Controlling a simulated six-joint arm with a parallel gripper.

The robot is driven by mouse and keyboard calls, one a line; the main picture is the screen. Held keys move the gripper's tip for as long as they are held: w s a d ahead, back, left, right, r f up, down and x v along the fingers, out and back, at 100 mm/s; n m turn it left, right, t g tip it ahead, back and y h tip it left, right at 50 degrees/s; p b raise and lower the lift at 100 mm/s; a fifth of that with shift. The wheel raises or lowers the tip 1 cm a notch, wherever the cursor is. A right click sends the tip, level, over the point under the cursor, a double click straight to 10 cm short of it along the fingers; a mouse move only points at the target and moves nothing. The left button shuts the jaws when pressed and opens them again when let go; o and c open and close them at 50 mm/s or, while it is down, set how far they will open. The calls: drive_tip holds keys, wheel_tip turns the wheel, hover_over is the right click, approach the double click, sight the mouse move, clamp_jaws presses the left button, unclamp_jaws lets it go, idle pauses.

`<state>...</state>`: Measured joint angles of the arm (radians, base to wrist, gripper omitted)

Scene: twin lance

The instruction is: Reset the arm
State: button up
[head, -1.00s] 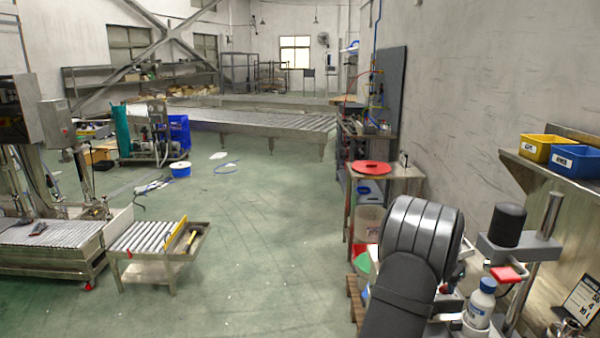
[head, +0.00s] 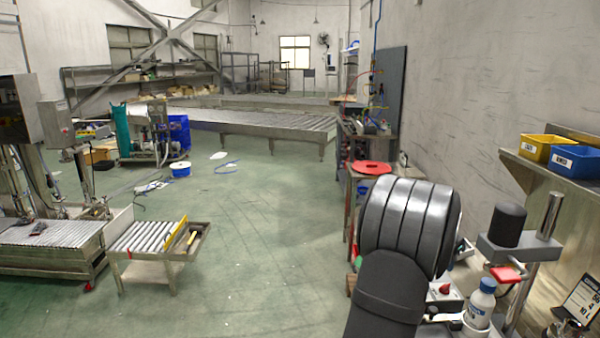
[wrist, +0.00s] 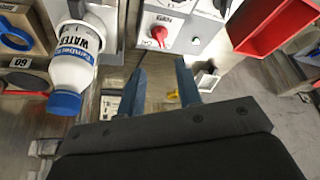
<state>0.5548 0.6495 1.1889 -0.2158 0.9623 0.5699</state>
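In the wrist view my gripper (wrist: 160,80) is open, with its two dark fingers apart and nothing seen held between them. In the head view my dark arm fills the lower right, and the gripper itself is hidden behind it. A white bottle with a blue cap (wrist: 76,62), marked WATER, is left of the fingers in the wrist view. It also shows right of my arm in the head view (head: 481,300). A grey box with a red knob (wrist: 158,35) lies beyond the fingertips.
A red open bin (wrist: 275,25) is at upper right in the wrist view. A grey stand with a black cylinder (head: 507,225) rises right of my arm. Yellow (head: 540,147) and blue (head: 574,160) bins sit on the wall shelf. Open floor lies to the left.

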drive_tip(key=v, duration=0.6)
drive_tip(key=x, duration=1.7)
drive_tip(key=shift+d+f, duration=0.1)
drive_tip(key=shift+f, duration=0.05)
drive_tip(key=m, duration=0.2)
drive_tip(key=m+g, duration=0.1)
drive_tip(key=shift+w+m+h, duration=0.25)
drive_tip(key=shift+m+h, duration=0.05)
drive_tip(key=v, duration=1.7)
drive_tip(key=w+d+f+m+g+y, duration=0.1)
drive_tip(key=d+f+m+y, duration=0.1)
drive_tip(key=f, duration=0.4)
drive_tip(key=shift+w+d+m, duration=0.35)
drive_tip(key=shift+d+m, duration=0.25)
drive_tip(key=shift+m, duration=0.4)
